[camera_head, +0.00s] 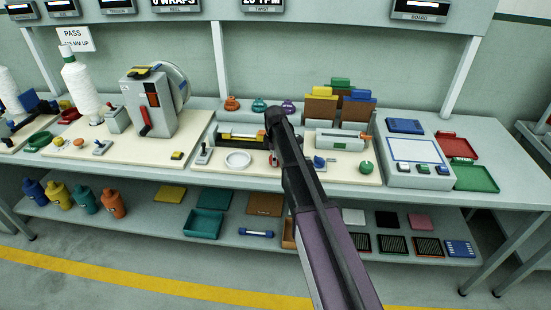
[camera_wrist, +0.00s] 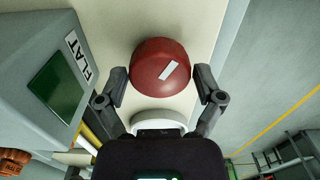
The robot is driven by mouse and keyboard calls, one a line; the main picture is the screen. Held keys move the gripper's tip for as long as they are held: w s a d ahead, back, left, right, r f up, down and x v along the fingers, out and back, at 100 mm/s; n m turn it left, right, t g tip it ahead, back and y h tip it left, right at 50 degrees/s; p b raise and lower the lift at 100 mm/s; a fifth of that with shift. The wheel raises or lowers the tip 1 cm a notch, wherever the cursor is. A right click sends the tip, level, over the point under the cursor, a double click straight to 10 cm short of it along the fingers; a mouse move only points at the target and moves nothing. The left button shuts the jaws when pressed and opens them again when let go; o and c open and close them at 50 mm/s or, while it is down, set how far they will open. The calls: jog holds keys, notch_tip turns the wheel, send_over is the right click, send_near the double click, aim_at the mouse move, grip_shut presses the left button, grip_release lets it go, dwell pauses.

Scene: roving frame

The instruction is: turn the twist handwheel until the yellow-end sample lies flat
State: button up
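A round red knob (camera_wrist: 160,68) with a white mark on its face, which I take for the twist handwheel, shows in the wrist view. My gripper (camera_wrist: 162,86) has one finger on either side of it, with thin gaps visible, so it looks open around the knob. Beside it, a grey box has a green panel (camera_wrist: 56,88) lettered FLAT. A yellow bar (camera_wrist: 98,148), perhaps the sample's yellow end, is partly hidden by my gripper. In the head view a yellow piece (camera_head: 226,135) lies on the twist fixture; my arm covers the fixture's middle, and the sample's twist cannot be read.
A white ring (camera_head: 237,159) lies on the board left of my arm. A green knob (camera_head: 366,167) stands at the board's right. The reel machine (camera_head: 150,105) is left, and a grey box with a screen (camera_head: 415,160) is right. Coloured bobbins (camera_head: 259,105) stand behind.

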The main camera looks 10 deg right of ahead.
jog(key=c, duration=0.5)
jog(key=shift+m, duration=2.9)
jog(key=shift+s, duration=0.1)
jog(key=o, duration=1)
jog(key=shift+o, duration=0.2)
